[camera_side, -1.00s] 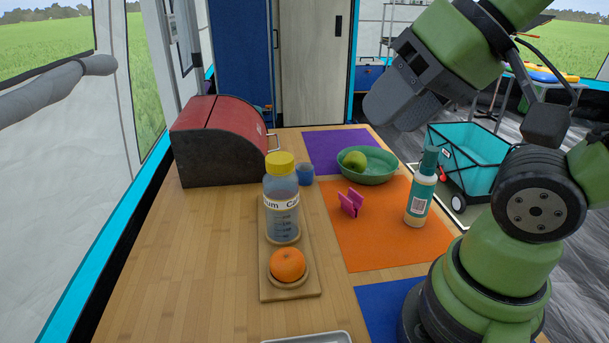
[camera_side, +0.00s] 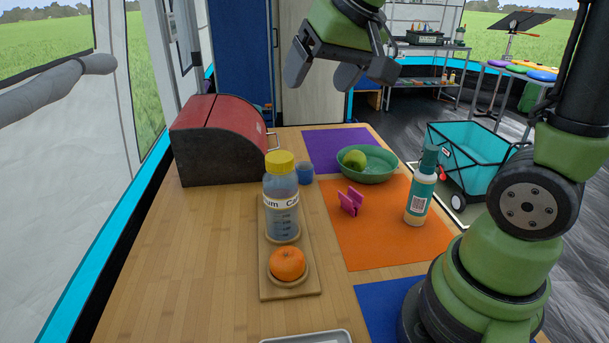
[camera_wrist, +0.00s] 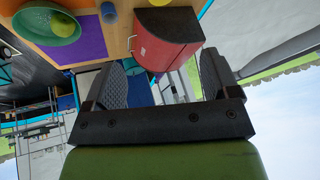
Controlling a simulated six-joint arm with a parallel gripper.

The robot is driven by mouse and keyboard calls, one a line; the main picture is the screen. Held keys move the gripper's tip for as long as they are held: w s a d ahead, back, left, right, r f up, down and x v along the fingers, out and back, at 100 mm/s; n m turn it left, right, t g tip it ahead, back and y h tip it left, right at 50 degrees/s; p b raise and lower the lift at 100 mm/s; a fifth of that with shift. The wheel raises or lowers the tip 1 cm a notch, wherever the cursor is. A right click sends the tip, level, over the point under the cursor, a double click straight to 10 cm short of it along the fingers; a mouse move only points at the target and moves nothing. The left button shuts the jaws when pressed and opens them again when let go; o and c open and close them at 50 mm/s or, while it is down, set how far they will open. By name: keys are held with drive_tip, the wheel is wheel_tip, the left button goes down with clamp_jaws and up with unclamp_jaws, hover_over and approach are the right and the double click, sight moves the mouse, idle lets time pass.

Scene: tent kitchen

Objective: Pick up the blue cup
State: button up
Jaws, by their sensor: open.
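The small blue cup (camera_side: 305,173) stands on the wooden table in the side view, just behind and right of the yellow-capped bottle, which may hide a little of its left edge. In the wrist view the cup (camera_wrist: 108,12) shows at the top edge, left of the red box. My gripper (camera_side: 336,76) is open and empty, high above the far end of the table, well above the cup and apart from it. Its two fingers (camera_wrist: 160,78) show spread in the wrist view with nothing between them.
A yellow-capped bottle (camera_side: 282,205) and an orange (camera_side: 287,263) sit on a wooden board. A red-lidded box (camera_side: 220,140) is left of the cup. The left tabletop is clear.

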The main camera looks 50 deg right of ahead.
drive_tip(key=w+d+f, duration=0.4)
drive_tip(key=w+d, duration=0.1)
drive_tip(key=w, duration=0.1)
drive_tip(key=g+h, duration=0.2)
approach(305, 167)
drive_tip(key=shift+s+a+f+m, duration=0.1)
drive_tip(key=shift+a+f+m, duration=0.05)
drive_tip(key=shift+f, duration=0.45)
drive_tip(key=shift+a+f+m, duration=0.15)
drive_tip(key=shift+f, duration=0.5)
drive_tip(key=shift+a+x, duration=0.1)
drive_tip(key=shift+x, duration=1.45)
drive_tip(key=shift+a+x, duration=0.15)
drive_tip(key=shift+x, duration=1.4)
drive_tip(key=c, duration=1)
